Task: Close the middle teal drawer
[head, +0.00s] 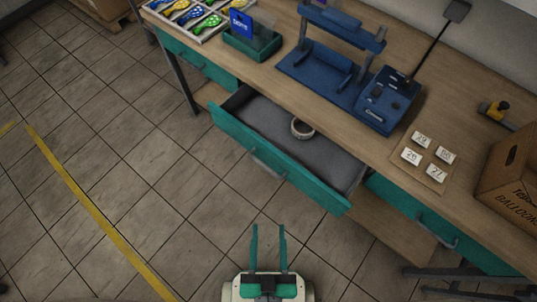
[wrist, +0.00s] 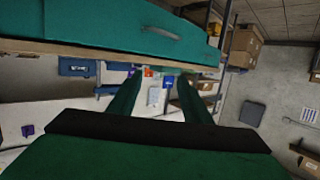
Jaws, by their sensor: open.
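The middle teal drawer (head: 275,163) is pulled well out from under the workbench in the head view. In the wrist view, a teal drawer front (wrist: 110,22) with a handle fills the top, beyond the open fingers (wrist: 160,75).
The wooden workbench (head: 330,95) holds a blue press (head: 335,60), a tray of balloons (head: 190,14), number cards (head: 428,157) and a cardboard box (head: 512,170). Teal drawers to the left (head: 197,58) and right (head: 420,220) look shut. Tiled floor left of the gripper is clear.

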